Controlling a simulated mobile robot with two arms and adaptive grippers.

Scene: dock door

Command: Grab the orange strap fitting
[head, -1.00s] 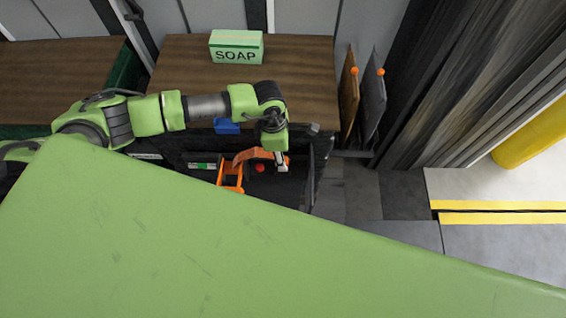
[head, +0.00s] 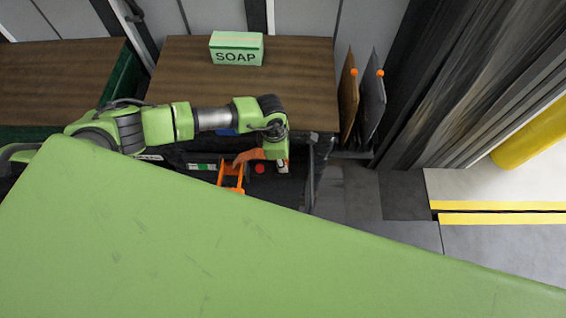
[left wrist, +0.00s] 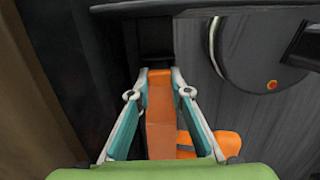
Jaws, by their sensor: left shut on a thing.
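The orange strap fitting (left wrist: 160,105) runs between the two fingers of my left gripper (left wrist: 160,75) in the left wrist view. The fingertips close on its sides. In the head view my left gripper (head: 283,167) is low at the dark bin's right end, with its fingertips hard to see. An orange band (head: 247,157) shows just left of it, partly covered by my wrist. I cannot tell how this band joins the fitting. My right gripper is not in view.
An orange frame (head: 231,177) and a small red knob (head: 260,169) sit in the dark bin. A green soap box (head: 236,48) stands on the wooden top (head: 180,75) behind. Two upright panels (head: 372,95) stand right of it. Another orange piece (left wrist: 215,145) lies beside the fingers.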

